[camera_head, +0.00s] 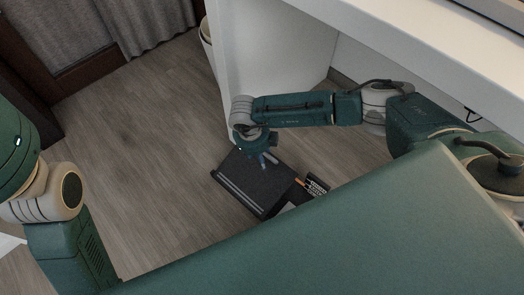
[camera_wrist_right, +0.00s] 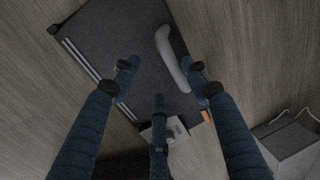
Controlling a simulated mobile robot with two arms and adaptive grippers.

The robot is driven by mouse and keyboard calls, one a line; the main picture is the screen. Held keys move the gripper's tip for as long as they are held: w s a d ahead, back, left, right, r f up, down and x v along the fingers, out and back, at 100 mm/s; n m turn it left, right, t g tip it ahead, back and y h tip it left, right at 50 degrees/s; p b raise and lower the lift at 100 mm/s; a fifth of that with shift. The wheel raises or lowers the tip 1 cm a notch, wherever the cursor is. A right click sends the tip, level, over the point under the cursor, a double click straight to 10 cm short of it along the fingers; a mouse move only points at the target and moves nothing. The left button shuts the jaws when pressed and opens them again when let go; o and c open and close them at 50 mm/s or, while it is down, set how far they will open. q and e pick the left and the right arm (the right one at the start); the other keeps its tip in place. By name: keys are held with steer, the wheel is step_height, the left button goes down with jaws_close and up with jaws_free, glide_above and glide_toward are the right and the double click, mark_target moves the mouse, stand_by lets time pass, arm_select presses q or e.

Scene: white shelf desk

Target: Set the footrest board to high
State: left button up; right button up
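The footrest board (camera_head: 240,184) is a dark flat panel with light strips along one edge, low over the floor under the desk. It also fills the upper middle of the right wrist view (camera_wrist_right: 122,38). A grey curved bar (camera_wrist_right: 170,58) lies at the board's right side there. My right gripper (camera_head: 264,158) is over the board's far part in the head view. Its blue fingers are spread apart in the wrist view (camera_wrist_right: 160,88), with the right finger near the bar's lower end; I cannot tell if they touch. My left arm shows at the left edge, but its gripper is out of view.
A dark piece with white markings (camera_head: 316,186) and an orange part (camera_head: 300,182) are at the board's right end. The white desk (camera_head: 285,50) stands over and behind it. A pale bin (camera_head: 207,35) is at the back. Floor (camera_head: 140,140) to the left is clear.

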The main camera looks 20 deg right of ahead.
stand_by(0.5)
steer(key=shift+r, duration=0.1)
steer(key=shift+r, duration=0.35)
step_height(320, 180, up, 6)
steer(key=a, duration=0.1)
steer(key=shift+s+r, duration=0.2)
steer(key=shift+r, duration=0.05)
steer(key=shift+s+a, duration=0.1)
